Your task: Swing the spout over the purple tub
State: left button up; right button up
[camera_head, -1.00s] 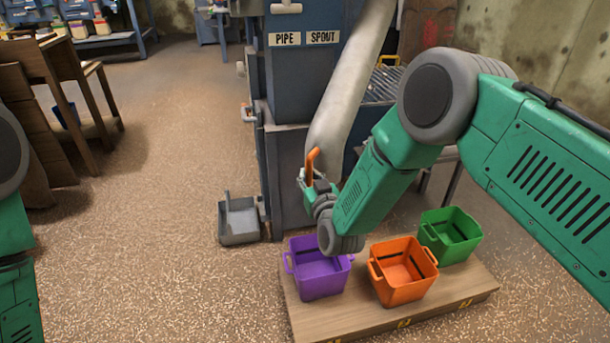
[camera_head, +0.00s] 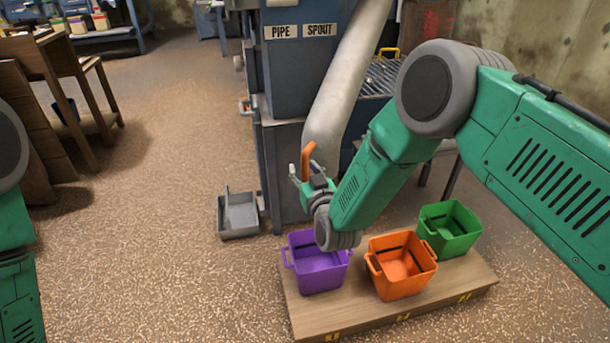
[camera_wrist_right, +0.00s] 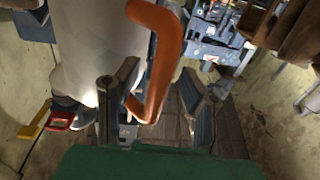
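The spout (camera_head: 335,105) is a pale grey pipe that slopes down from the blue machine, with an orange handle (camera_head: 307,158) at its lower end. In the head view, that end is above the purple tub (camera_head: 320,282) in the picture; my right forearm hides part of the gap. My right gripper (camera_head: 306,172) is at the handle with its fingers spread. In the right wrist view, the orange handle (camera_wrist_right: 165,60) stands between the open fingers, closer to the left one, beside the pale spout (camera_wrist_right: 92,45). My left gripper is out of view.
An orange tub (camera_head: 400,285) and a green tub (camera_head: 455,245) share the wooden board (camera_head: 310,317) with the purple one. A grey scoop-like bin (camera_head: 238,222) is on the floor left of the machine (camera_head: 285,80).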

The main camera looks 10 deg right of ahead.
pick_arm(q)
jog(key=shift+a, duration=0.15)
pick_arm(e)
jog(key=s+d, duration=0.1)
jog(key=s, duration=1)
jog(key=shift+s, duration=0.4)
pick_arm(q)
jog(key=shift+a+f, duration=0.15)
pick_arm(e)
jog(key=s+d+f+g+p, duration=0.3)
jog(key=s+f+g, duration=0.2)
jog(key=s, duration=0.3)
jog(key=s+d+f+g+p, duration=0.2)
jog(key=s+d+f+g, duration=0.25)
jog(key=s, duration=0.35)
pick_arm(q)
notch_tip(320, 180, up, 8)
jog(key=p, duration=0.2)
jog(key=shift+p, duration=0.4)
pick_arm(e)
jog(key=s+d+g+h, duration=0.1)
jog(key=s+d+g, duration=0.2)
jog(key=s, duration=0.6)
jog(key=s+d+g, duration=0.2)
jog(key=s+g, duration=0.3)
jog(key=s, duration=0.5)
jog(key=shift+s+d+f+m+h, duration=0.15)
jog(key=shift+d+f+m+h, duration=0.15)
jog(key=shift+d+f+h, duration=0.15)
